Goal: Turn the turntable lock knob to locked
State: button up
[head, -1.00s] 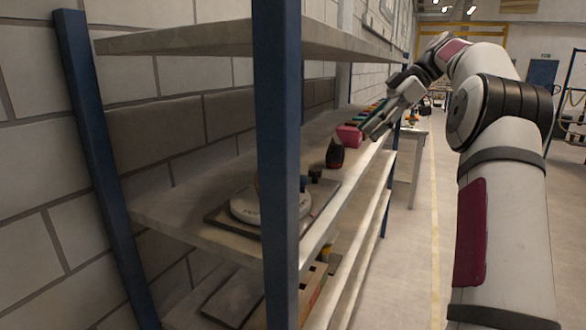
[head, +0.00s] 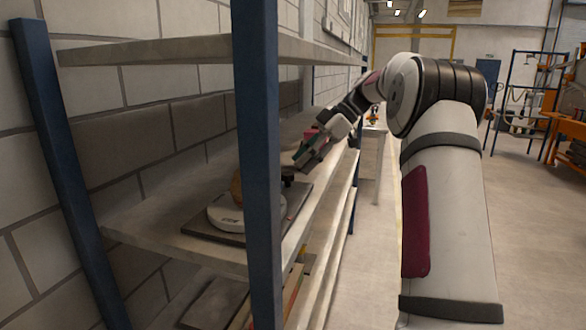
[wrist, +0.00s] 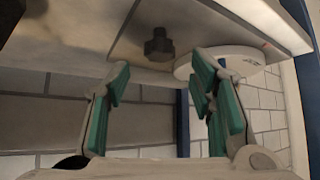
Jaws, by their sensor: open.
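The turntable (head: 222,220) is a white disc on a dark base board (head: 196,230) on the middle shelf, partly hidden by the blue post. A brown object (head: 236,187) sits on it, mostly behind the post. The small black lock knob (head: 288,181) stands at the board's back right corner. In the wrist view the dark knob (wrist: 158,45) shows beyond the gap between my green-padded fingers, apart from them, with the white turntable edge (wrist: 245,55) to its right. My gripper (head: 303,164) is open and empty, just above and right of the knob; its fingers also show in the wrist view (wrist: 163,68).
A blue upright post (head: 258,150) stands in front of the shelf. An upper shelf (head: 180,50) spans above. A pink block (head: 310,134) lies farther back, partly hidden by my arm. The aisle floor on the right is clear.

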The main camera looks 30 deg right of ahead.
aim_at(288, 173)
jog(key=shift+p+x, duration=0.35)
jog(key=shift+x, duration=1.95)
jog(key=c, duration=1.1)
